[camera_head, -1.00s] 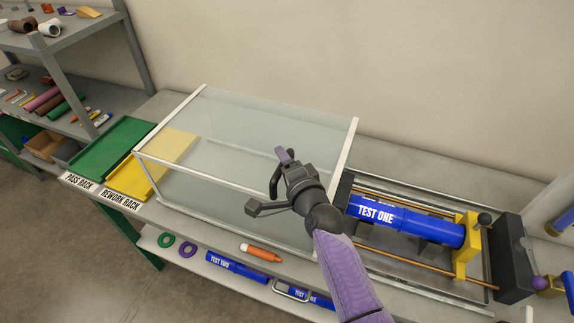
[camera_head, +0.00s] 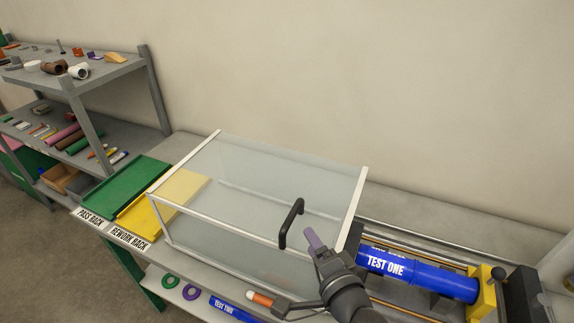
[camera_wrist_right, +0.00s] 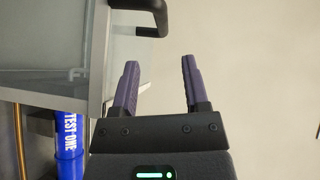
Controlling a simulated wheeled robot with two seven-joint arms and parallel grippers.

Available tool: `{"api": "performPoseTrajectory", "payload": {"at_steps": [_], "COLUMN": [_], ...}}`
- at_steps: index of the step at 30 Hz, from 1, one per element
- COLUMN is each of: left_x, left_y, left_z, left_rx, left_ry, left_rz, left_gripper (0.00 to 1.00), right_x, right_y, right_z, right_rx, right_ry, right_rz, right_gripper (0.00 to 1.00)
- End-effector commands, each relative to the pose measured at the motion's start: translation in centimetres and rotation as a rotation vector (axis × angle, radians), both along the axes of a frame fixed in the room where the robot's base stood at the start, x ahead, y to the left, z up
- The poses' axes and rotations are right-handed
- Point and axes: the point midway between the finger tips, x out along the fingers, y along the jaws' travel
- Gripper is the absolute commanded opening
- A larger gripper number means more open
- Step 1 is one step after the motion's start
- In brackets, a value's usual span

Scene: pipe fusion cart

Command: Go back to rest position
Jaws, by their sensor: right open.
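My right gripper (camera_head: 312,240) is in front of the right end of the glass cover, near its black handle (camera_head: 291,223). In the right wrist view the right gripper (camera_wrist_right: 160,80) shows two purple fingers apart with nothing between them. The handle also shows at the top of the right wrist view (camera_wrist_right: 140,12), beyond the fingers and apart from them. The clear cover (camera_head: 262,188) with a white frame stands on the bench. My left gripper is not in view.
A blue pipe marked TEST ONE (camera_head: 418,275) lies in a fixture with a yellow clamp (camera_head: 484,292), right of the cover. A green pass rack (camera_head: 128,184) and yellow rework rack (camera_head: 138,222) are at the left. Grey shelves (camera_head: 85,85) stand behind. An orange marker (camera_head: 259,299) lies on the lower shelf.

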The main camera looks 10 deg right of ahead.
Motion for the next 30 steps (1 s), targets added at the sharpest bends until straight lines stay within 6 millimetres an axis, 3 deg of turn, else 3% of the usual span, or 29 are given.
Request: {"api": "performPoseTrajectory", "payload": {"at_steps": [4,8,12,19,24,26,30], "left_x": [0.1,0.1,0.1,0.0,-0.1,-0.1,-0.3], "left_y": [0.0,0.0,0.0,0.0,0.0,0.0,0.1], "left_z": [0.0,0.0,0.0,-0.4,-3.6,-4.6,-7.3], "left_rx": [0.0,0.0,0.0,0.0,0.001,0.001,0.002], "left_ry": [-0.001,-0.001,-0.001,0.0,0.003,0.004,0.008], "left_rz": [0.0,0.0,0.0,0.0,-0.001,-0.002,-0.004], "left_gripper": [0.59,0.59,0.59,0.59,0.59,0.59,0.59], "right_x": [-2.6,-7.0,-11.9,-19.1,-18.3,-18.3,-19.0], "right_y": [1.4,1.6,0.2,-3.4,-3.2,-3.1,-3.2], "right_z": [-1.6,-4.0,-5.5,-6.4,-15.0,-17.8,-25.5], "right_rx": [-0.279,-0.666,-0.979,-1.318,-1.3,-1.297,-1.29], "right_ry": [0.116,0.289,0.463,0.738,0.759,0.766,0.789], "right_rz": [0.168,0.407,0.625,0.936,0.956,0.966,0.992], "right_gripper": [0.58,0.58,0.58,0.58,0.58,0.58,0.58]}}
